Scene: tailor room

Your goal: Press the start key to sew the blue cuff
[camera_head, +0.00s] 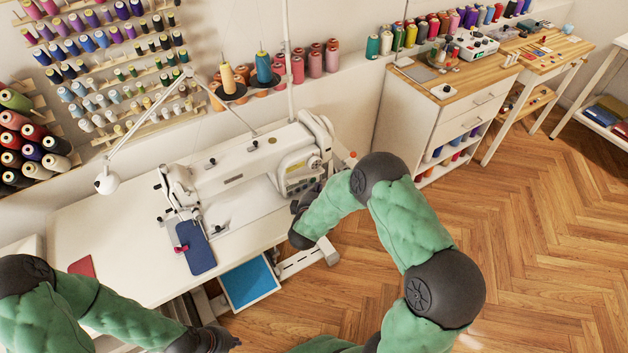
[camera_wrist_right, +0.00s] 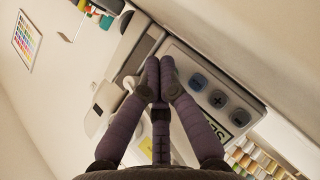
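The blue cuff (camera_head: 199,254) lies flat on the sewing machine (camera_head: 245,172) bed under the needle area, with a small red piece on it. The machine's control panel (camera_head: 300,175) is at its right end. My right gripper (camera_head: 303,203) is just in front of that panel, partly hidden by my arm. In the right wrist view its fingers (camera_wrist_right: 160,68) are together and empty, over the panel's edge. The panel (camera_wrist_right: 262,108) shows round dark keys, one with a plus, and a greenish display. I cannot tell whether the fingertips touch. My left gripper (camera_head: 228,341) is low at the front, mostly dark.
A blue tray (camera_head: 250,282) sits below the table's front edge. A red cloth piece (camera_head: 82,267) lies at the table's left. A lamp (camera_head: 107,183) arches over the table. Thread spools (camera_head: 297,68) stand behind the machine. Open floor (camera_head: 520,220) lies to the right.

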